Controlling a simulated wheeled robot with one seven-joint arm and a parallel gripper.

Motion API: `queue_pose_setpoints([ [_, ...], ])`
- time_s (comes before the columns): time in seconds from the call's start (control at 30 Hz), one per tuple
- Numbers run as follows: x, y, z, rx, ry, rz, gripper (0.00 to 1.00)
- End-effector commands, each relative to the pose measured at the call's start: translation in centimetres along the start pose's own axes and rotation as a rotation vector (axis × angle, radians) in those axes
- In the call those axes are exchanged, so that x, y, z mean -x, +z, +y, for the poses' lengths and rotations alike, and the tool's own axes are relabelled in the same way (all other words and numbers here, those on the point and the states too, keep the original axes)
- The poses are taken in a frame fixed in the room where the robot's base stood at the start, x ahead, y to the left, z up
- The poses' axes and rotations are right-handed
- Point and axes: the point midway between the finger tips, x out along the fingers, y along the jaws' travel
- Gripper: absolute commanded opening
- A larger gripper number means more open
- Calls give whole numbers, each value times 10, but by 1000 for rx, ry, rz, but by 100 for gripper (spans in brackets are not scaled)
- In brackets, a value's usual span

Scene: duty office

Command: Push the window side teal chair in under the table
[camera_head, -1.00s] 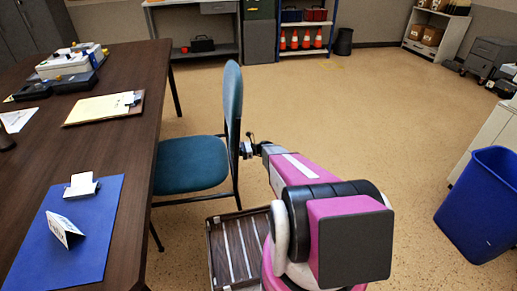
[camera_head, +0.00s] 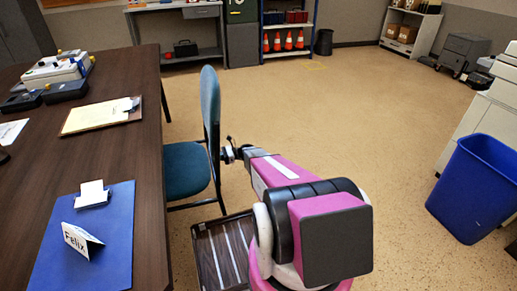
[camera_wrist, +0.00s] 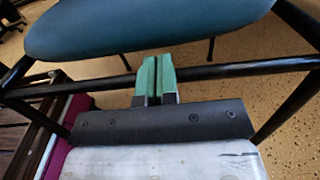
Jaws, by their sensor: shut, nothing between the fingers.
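The teal chair (camera_head: 210,108) stands at the right side of the dark wooden table (camera_head: 145,165), its backrest facing away from the table. The left part of its seat (camera_head: 186,172) is hidden under the table edge. My gripper (camera_head: 229,154) is behind the chair, at the frame below the backrest. In the wrist view my gripper's green fingers (camera_wrist: 156,78) are shut, with nothing between them. Their tips are at the black crossbar (camera_wrist: 225,71) of the chair frame, and they seem to touch it. The teal seat (camera_wrist: 140,28) shows beyond the bar.
The table holds a blue mat (camera_head: 70,255) with a name card, a clipboard (camera_head: 98,115) and a device (camera_head: 55,70). A blue bin (camera_head: 476,190) stands at the right. Shelves with orange cones (camera_head: 288,41) line the back. The floor behind the chair is open.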

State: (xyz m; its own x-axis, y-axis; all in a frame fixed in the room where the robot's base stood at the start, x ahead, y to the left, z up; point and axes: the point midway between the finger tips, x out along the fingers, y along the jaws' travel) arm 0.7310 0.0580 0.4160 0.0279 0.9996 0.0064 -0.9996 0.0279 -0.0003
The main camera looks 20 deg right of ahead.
Motion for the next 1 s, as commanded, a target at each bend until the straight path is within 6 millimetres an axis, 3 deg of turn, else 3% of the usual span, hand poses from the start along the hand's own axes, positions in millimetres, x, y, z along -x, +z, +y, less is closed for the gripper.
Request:
queue_pose_setpoints([
  [0.7, 92, -1, 0, 0, -2, 7, 0],
  [1.0, 102, -1, 0, 0, -1, 7, 0],
])
